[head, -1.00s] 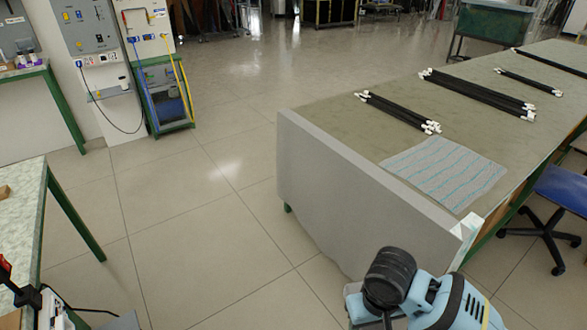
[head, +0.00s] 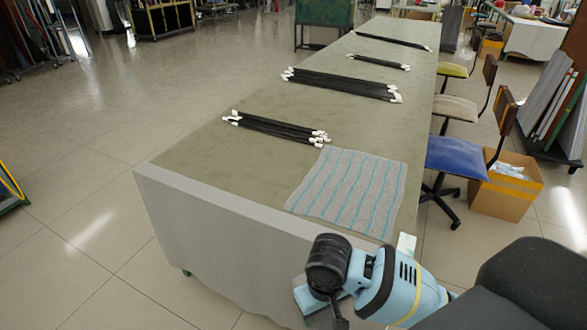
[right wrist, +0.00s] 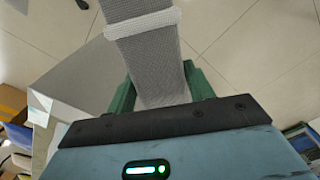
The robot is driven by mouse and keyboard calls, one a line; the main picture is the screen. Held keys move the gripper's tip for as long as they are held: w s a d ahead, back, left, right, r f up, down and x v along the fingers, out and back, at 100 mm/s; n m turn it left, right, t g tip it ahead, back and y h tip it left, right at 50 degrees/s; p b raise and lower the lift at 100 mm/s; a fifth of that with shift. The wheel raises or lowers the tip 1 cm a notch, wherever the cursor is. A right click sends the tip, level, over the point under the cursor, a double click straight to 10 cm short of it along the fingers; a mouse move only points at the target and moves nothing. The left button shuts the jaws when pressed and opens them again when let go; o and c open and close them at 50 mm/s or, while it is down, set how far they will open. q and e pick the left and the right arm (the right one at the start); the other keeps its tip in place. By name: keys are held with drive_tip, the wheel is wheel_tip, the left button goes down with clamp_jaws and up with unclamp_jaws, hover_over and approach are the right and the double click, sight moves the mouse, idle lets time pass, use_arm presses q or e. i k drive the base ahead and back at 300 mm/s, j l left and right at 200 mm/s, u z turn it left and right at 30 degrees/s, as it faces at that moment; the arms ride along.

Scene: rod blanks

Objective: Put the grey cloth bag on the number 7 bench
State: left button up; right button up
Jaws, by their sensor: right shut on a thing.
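My right gripper (right wrist: 160,92) shows its two green fingers in the right wrist view, shut on the grey cloth bag (right wrist: 152,55). The bag is a strip of grey woven fabric with a whitish band across it, and it reaches beyond the fingertips over the floor. In the head view my right arm is at the bottom, beside the near end of a long bench (head: 200,160); the bag cannot be made out there. A small white card (head: 406,243) is at the bench's near right corner; its number is not readable. My left gripper is not in view.
A striped grey cloth (head: 350,190) lies flat on the bench near end. Bundles of black rods with white ends (head: 275,128) lie farther back. Chairs (head: 457,157) and a cardboard box (head: 505,190) stand along the right side.

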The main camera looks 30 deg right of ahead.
sight(263, 171)
drive_tip(key=i+l, duration=0.2)
drive_tip(key=i, duration=0.3)
drive_tip(key=i+l+u, duration=0.1)
drive_tip(key=i, duration=0.45)
drive_tip(key=i+l+u, duration=0.15)
drive_tip(key=i+l, duration=0.3)
drive_tip(key=l, duration=0.15)
